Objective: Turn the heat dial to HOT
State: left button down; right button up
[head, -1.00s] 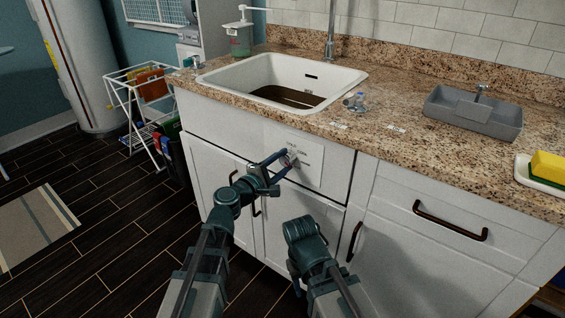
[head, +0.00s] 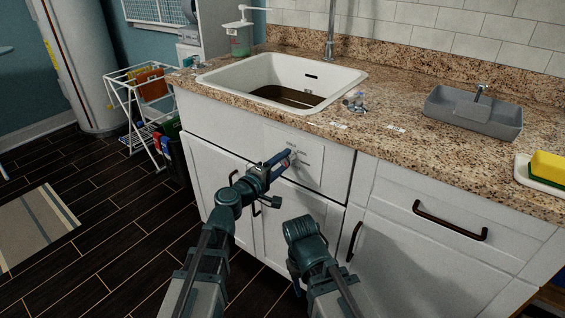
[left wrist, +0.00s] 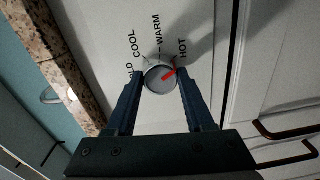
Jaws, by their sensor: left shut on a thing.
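The heat dial is a round grey knob (left wrist: 158,82) with a red pointer, on a white panel lettered COLD, COOL, WARM and HOT. In the left wrist view the pointer is turned toward the lower end of the HOT lettering (left wrist: 182,48). My left gripper (left wrist: 160,80) is shut on the knob, one finger on each side. In the head view my left gripper (head: 285,160) reaches the panel (head: 311,172) below the sink and mostly covers the knob. A link of my right arm shows at the bottom middle; its fingers are not visible.
The panel is on a white cabinet (head: 225,130) under a granite counter (head: 385,150) with a white sink (head: 225,80). Dark handles (head: 450,222) stick out from the cabinet fronts. A drying rack (head: 118,90) stands left, with open wood floor in front.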

pick_arm(q)
jog(key=shift+s, duration=0.1)
jog(key=shift+c, duration=1.4)
grip_release()
